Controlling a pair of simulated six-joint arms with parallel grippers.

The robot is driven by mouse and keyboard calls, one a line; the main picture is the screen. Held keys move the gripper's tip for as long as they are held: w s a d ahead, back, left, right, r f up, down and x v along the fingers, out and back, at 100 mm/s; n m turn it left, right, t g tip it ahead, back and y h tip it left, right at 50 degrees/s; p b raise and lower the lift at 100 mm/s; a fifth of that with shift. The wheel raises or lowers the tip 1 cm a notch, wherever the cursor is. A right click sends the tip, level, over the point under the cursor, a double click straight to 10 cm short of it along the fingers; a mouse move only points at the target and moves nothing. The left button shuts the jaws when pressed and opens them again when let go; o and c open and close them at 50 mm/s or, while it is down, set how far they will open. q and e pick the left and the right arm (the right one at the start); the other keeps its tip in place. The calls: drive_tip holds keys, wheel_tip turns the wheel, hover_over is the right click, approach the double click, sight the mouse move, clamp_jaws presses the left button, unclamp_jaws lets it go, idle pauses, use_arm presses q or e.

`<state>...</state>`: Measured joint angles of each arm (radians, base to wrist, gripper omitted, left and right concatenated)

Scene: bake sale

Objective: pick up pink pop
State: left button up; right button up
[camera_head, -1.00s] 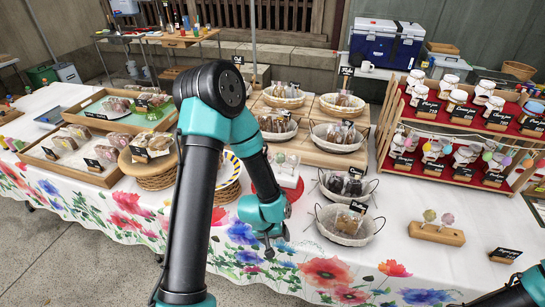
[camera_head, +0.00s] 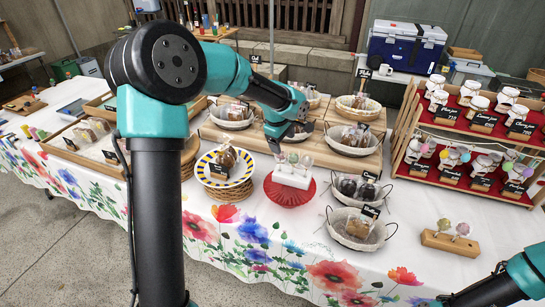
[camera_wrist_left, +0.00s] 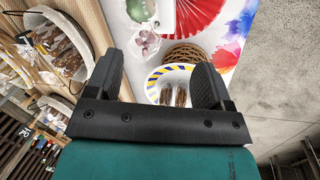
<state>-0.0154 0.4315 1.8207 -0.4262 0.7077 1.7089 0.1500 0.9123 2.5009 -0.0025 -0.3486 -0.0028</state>
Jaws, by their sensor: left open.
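A white block (camera_head: 293,175) holds several small pops (camera_head: 293,158) upright on a red fluted stand (camera_head: 288,192). They look pale, and I cannot tell for sure which is pink. Two of them show as wrapped balls at the top of the left wrist view, the nearer one (camera_wrist_left: 145,43) pinkish white and the other (camera_wrist_left: 140,10) pale greenish. My left gripper (camera_head: 276,142) is above and just left of the block. It is open and empty, and its fingers (camera_wrist_left: 155,80) show apart in the wrist view. Of my right arm only a part shows at the lower right.
A striped yellow and blue bowl (camera_head: 210,178) stands on a basket left of the stand. Wire baskets (camera_head: 338,222) stand to its right. Two more pops stand on a wooden block (camera_head: 452,243) farther right. Tiered red shelves (camera_head: 400,160) stand behind it.

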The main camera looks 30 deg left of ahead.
use_arm(q)
wheel_tip(320, 180, up, 6)
drive_tip(key=a+n+y, duration=0.1)
drive_tip(key=a+n, duration=0.1)
drive_tip(key=shift+w+a+f, duration=0.15)
drive_tip(key=shift+w+a, duration=0.05)
drive_tip(key=shift+a, duration=0.15)
drive_tip(key=x, duration=1.1)
drive_tip(key=shift+w, duration=0.1)
drive_tip(key=shift+w+f, duration=0.2)
drive_tip(key=shift+f, duration=0.4)
drive_tip(key=shift+x, duration=2.6)
drive_tip(key=shift+w+a, duration=0.1)
drive_tip(key=shift+w, duration=0.05)
